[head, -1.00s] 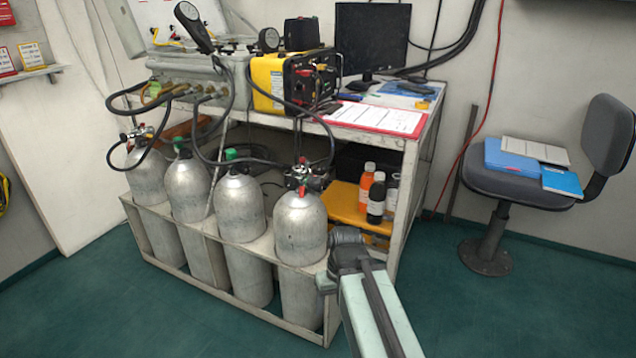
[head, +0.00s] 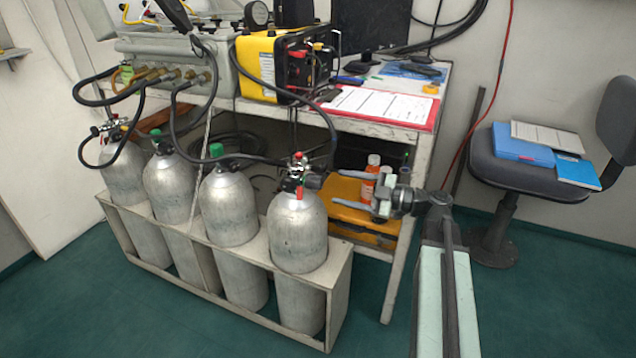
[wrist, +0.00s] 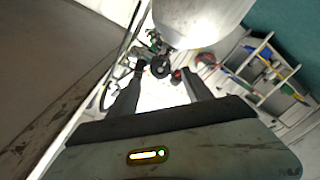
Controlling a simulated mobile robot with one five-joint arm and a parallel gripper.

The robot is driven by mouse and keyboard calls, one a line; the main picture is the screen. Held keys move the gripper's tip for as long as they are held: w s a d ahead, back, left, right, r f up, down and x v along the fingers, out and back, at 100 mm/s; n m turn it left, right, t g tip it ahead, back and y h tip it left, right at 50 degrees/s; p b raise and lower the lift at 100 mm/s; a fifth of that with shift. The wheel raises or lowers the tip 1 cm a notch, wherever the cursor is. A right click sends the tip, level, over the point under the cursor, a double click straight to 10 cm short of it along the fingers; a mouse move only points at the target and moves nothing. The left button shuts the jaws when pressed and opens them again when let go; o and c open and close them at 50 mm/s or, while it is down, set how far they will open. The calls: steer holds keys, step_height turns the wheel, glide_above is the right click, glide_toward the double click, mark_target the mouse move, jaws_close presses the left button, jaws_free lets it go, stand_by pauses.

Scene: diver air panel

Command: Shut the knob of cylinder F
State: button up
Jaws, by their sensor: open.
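Several grey cylinders stand in a row in a rack; I can read no letter on them. The rightmost cylinder (head: 297,232) is nearest my gripper (head: 338,191). Its valve (head: 297,178) has a black knob (head: 314,181) on the right side and a red part on top. My gripper is open and empty, to the right of this knob, fingers pointing left at it. In the wrist view, the black knob (wrist: 160,67) shows between the open fingertips (wrist: 162,72), seemingly beyond them. The cylinder body (wrist: 200,18) fills the top there. I cannot tell whether the knob is shut.
The wooden rack (head: 335,290) holds the cylinders. Black hoses run from the valves to the panel (head: 165,62). The table (head: 425,150) is behind, with bottles (head: 372,170) on a yellow shelf (head: 345,195) under it. A chair (head: 505,178) stands at right. Floor in front is clear.

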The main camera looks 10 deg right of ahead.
mark_target(322, 184)
steer(key=x, duration=0.7)
steer(key=shift+a, duration=0.1)
steer(key=shift+s, duration=0.1)
jaws_close()
